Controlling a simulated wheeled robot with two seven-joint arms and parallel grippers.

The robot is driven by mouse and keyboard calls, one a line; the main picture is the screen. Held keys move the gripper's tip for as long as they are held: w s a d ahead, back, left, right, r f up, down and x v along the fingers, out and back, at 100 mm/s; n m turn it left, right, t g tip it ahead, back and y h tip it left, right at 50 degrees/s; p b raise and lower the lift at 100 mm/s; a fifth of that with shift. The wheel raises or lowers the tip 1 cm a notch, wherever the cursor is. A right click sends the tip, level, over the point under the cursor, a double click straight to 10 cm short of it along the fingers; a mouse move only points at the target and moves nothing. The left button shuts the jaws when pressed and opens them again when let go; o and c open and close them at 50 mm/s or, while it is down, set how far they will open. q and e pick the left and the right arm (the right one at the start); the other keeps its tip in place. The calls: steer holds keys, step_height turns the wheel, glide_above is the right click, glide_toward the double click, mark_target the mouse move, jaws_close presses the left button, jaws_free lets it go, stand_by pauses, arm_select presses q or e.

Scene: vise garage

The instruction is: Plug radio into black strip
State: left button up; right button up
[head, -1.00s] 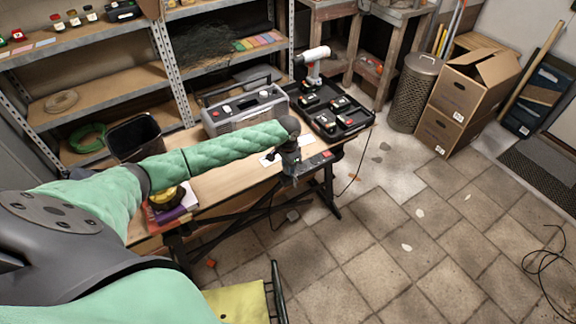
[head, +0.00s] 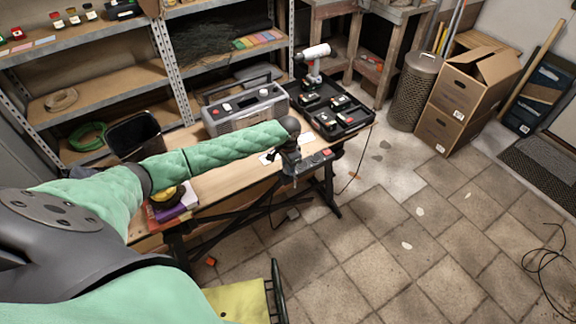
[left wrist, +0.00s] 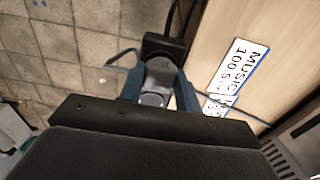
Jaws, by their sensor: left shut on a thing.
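The grey radio (head: 245,108) with a handle stands on the workbench; a corner of it shows in the left wrist view (left wrist: 298,135). A dark strip with a red switch (head: 326,154) lies at the front right edge of the bench. My left gripper (head: 296,172) is over that edge, just left of the red switch. In the left wrist view its fingers (left wrist: 158,88) are shut on a small grey plug (left wrist: 155,84). A black block (left wrist: 162,46) with a thick cable sits just beyond the fingertips; I cannot tell whether it touches the plug. My right gripper is not seen.
Licence plates (left wrist: 238,65) lie on the bench beside the gripper. A black tool tray (head: 340,118) and a drill (head: 313,60) stand behind. A black bin (head: 133,136) and stacked books (head: 175,208) are at the left.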

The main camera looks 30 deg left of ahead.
arm_select(q)
steer(key=shift+f, duration=0.1)
steer(key=o, duration=1)
steer(key=shift+r, duration=0.45)
step_height(320, 180, up, 6)
steer(key=shift+f+b, duration=0.1)
steer(key=shift+b, duration=1.1)
steer(key=shift+r, duration=0.6)
steer(key=shift+f, duration=0.1)
